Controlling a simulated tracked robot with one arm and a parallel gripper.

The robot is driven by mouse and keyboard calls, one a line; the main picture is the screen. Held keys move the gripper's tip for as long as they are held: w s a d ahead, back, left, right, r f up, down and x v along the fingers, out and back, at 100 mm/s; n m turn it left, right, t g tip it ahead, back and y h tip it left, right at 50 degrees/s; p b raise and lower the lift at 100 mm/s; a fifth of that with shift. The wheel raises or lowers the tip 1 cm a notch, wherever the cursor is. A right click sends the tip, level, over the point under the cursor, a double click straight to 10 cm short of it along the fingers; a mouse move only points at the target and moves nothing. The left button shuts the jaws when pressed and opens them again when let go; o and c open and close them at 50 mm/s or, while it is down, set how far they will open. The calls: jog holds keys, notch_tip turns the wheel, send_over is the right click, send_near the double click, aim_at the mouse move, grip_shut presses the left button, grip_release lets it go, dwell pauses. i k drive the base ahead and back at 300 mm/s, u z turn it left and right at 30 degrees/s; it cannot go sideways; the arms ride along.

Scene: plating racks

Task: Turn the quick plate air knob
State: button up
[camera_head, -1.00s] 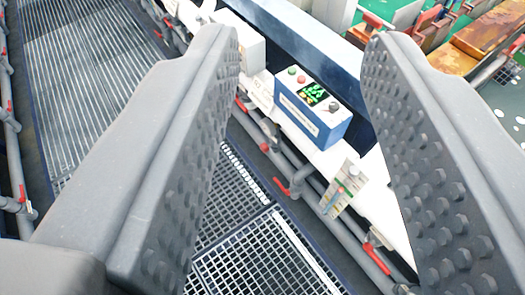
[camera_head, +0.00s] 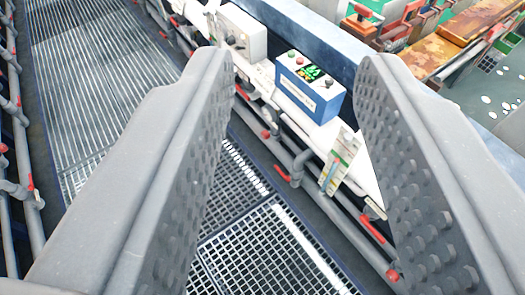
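My gripper (camera_head: 295,65) is open and empty, its two dark grey studded fingers spread wide at left and right. Between them, farther off, a blue control box (camera_head: 308,88) with a white sloped top sits on the white rail. I cannot read the labels, so I cannot tell which knob is the quick plate air one.
Grey pipes with red-handled valves (camera_head: 283,173) run below the rail. A pale gauge panel (camera_head: 341,162) stands beside them. Metal grating (camera_head: 270,255) covers the floor at left and below. Rusty orange racks (camera_head: 455,50) are at upper right.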

aim_at(265, 135)
jog(key=z, duration=0.05)
jog(key=k, duration=0.8)
jog(key=u, duration=0.7)
jog(key=i, duration=2.4)
jog(key=z, duration=0.6)
